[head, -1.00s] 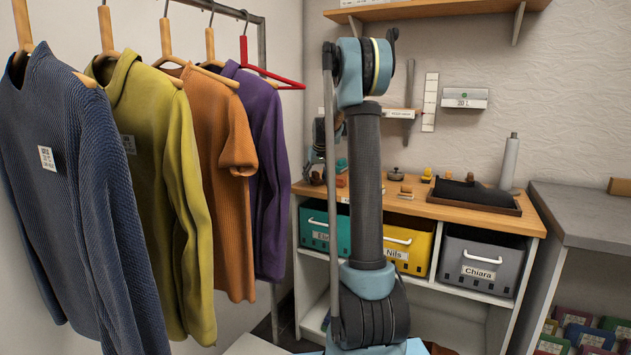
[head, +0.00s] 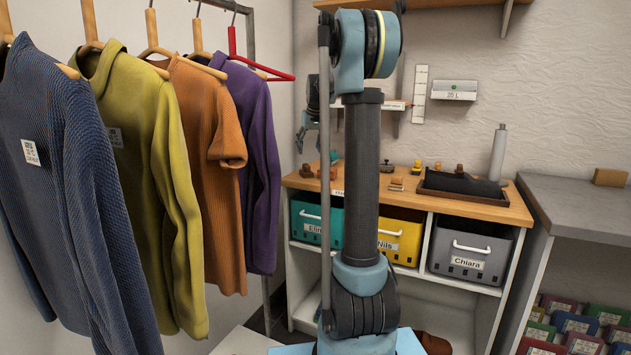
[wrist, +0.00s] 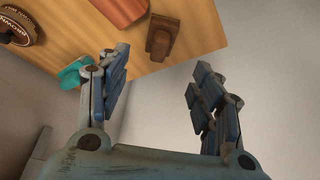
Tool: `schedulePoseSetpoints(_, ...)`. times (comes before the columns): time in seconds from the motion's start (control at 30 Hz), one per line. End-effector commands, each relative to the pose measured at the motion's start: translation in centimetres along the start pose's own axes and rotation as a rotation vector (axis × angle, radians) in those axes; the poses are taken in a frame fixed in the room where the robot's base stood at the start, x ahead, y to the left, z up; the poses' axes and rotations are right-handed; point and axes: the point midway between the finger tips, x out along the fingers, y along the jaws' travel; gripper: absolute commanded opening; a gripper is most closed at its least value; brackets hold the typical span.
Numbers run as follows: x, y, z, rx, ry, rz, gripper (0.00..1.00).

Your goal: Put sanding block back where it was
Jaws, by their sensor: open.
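I cannot tell for certain which thing is the sanding block. Candidates are a reddish-brown block (wrist: 121,10) and a smaller dark brown wooden piece (wrist: 162,38), both on the wooden counter (wrist: 205,45) in the wrist view. A plain tan block (head: 610,177) lies on the grey bench at the right. My gripper (head: 308,142) is in the air above the left end of the counter. In the wrist view my gripper (wrist: 155,78) has its fingers spread with nothing between them, just off the counter's edge.
A round tin (wrist: 18,25) stands near the blocks. A dark tray (head: 475,195), a grey cylinder (head: 498,152) and several small pieces stand farther along the counter. Labelled bins (head: 470,252) sit below it. Hanging clothes (head: 180,190) fill the left side.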

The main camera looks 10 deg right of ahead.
Motion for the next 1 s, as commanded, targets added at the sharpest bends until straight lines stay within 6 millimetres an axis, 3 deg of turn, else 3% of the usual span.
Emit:
schedulePoseSetpoints(0.17, -0.5, -0.2, 0.8, 0.001, -0.003, 0.0, 0.6)
schedulePoseSetpoints(0.27, -1.3, -0.7, 2.9, 0.006, -0.011, 0.001, 0.6)
schedulePoseSetpoints(0.6, -4.6, -3.4, 15.5, 0.033, -0.064, 0.007, 0.6)
schedulePoseSetpoints(1.0, -5.2, -6.1, 31.7, 0.069, -0.126, 0.02, 0.6)
